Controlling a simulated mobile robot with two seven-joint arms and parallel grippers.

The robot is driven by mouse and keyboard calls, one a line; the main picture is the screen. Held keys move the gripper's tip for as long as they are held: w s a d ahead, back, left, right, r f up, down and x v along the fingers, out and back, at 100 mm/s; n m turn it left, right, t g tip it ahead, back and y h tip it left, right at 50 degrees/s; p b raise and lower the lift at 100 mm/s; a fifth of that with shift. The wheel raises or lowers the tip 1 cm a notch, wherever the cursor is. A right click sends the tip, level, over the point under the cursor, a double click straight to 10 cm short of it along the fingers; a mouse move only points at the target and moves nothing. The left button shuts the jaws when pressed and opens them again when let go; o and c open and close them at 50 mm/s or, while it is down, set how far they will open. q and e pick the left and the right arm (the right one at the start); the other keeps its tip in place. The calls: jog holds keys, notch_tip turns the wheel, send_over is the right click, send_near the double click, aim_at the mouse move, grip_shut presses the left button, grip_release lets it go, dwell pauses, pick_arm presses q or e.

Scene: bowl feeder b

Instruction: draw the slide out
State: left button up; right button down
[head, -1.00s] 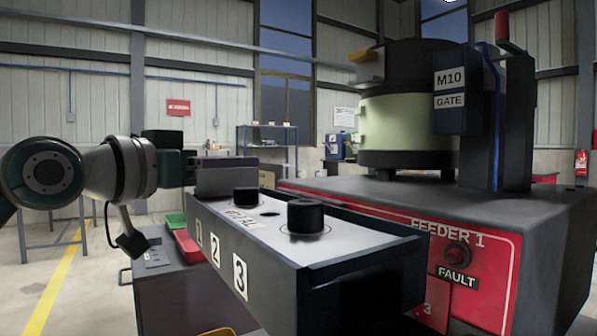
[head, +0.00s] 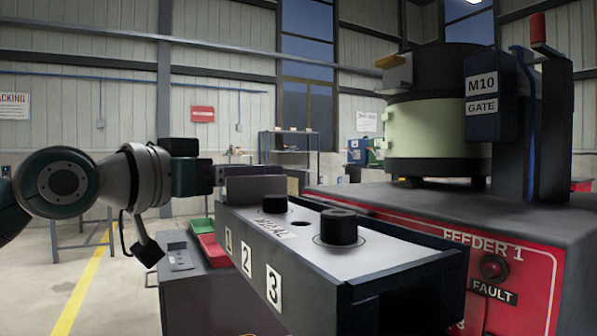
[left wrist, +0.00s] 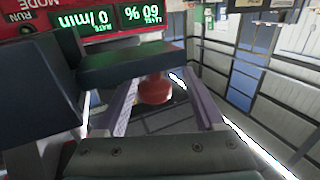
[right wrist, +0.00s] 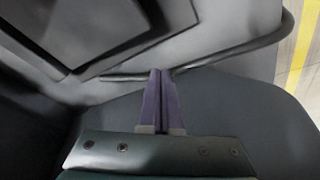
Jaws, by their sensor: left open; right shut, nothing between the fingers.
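A long grey housing (head: 355,259), numbered 1, 2 and 3 on its side, runs along the front of the red feeder. Its top carries two black knobs (head: 338,228) and a dark hole. My left gripper (head: 258,183) is at its far left end, fingers partly hidden behind one another. In the left wrist view a red knob (left wrist: 155,90) shows between the open, spread purple fingers (left wrist: 157,80); contact cannot be told. The slide itself cannot be clearly made out. My right gripper (right wrist: 161,76) is shut and empty, in front of grey surfaces; it is outside the head view.
The red feeder cabinet (head: 508,250) with FAULT lamp stands at right, with a bowl (head: 435,135) and gate box (head: 480,97) on top. Open floor lies at left.

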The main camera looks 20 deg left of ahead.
pick_arm(q)
jog(key=v, duration=0.8)
jog(key=shift+s, duration=0.2)
jog(key=shift+a, duration=0.1)
